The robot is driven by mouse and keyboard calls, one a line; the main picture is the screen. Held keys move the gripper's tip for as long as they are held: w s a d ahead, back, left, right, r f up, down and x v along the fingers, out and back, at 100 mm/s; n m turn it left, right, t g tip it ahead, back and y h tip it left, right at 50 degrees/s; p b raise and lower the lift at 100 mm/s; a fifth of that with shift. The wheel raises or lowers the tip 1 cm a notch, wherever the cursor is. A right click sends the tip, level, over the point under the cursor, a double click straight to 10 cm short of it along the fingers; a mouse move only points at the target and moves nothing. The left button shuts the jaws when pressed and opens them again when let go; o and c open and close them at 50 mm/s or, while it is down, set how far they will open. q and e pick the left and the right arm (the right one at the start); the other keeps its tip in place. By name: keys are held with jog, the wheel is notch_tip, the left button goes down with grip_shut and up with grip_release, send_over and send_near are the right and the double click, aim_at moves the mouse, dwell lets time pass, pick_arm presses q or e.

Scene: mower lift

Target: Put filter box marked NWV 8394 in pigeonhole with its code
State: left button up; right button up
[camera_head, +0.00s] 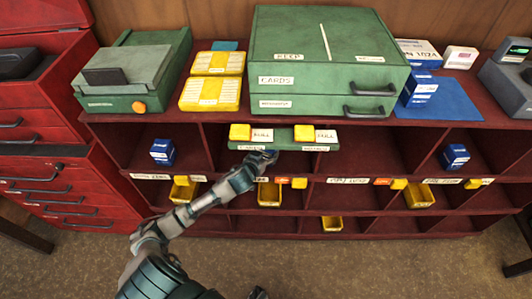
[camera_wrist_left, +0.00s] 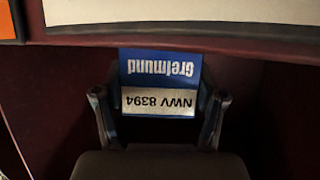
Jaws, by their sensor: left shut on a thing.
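The filter box (camera_wrist_left: 160,83) is blue with a white band reading NWV 8394, upside down in the left wrist view. My left gripper (camera_wrist_left: 160,115) is shut on it, one finger at each side. In the head view my left gripper (camera_head: 262,158) is at the front of the shelf unit (camera_head: 217,150), below the green panel with yellow blocks. Only a little blue shows at its fingertips there. Dark red walls surround the box in the wrist view; I cannot tell how deep it is. The pigeonhole code labels (camera_head: 350,181) are too small to read surely.
Blue boxes stand in the left (camera_head: 162,151) and right (camera_head: 455,157) upper pigeonholes. The upper pigeonhole right of my gripper looks empty. Yellow bins (camera_head: 270,193) sit below. A green cabinet (camera_head: 325,60) stands on top. A dark piece at the bottom edge may be my right gripper (camera_head: 258,293).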

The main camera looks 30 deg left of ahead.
pick_arm(q)
jog(key=o, duration=1.2)
jog(key=shift+a+f, duration=0.1)
jog(key=shift+f, duration=0.05)
jog(key=shift+c, duration=0.2)
jog(key=o, duration=0.4)
jog(key=shift+a, duration=0.3)
jog(key=shift+a+f, duration=0.3)
jog(key=shift+a, duration=0.35)
jog(key=shift+d+r, duration=0.3)
jog(key=shift+r, duration=0.05)
jog(key=v, duration=0.2)
jog(key=d+p+v, duration=0.1)
jog(key=v, duration=0.2)
jog(key=shift+w, duration=0.1)
jog(key=v, duration=0.3)
jog(key=p+v, duration=0.1)
jog(key=v, duration=0.3)
jog(key=shift+a, duration=0.2)
pick_arm(e)
jog(key=f, duration=0.3)
jog(key=s+f, duration=0.1)
jog(key=f, duration=0.1)
jog(key=shift+a+f, duration=0.15)
jog(key=shift+a, duration=0.2)
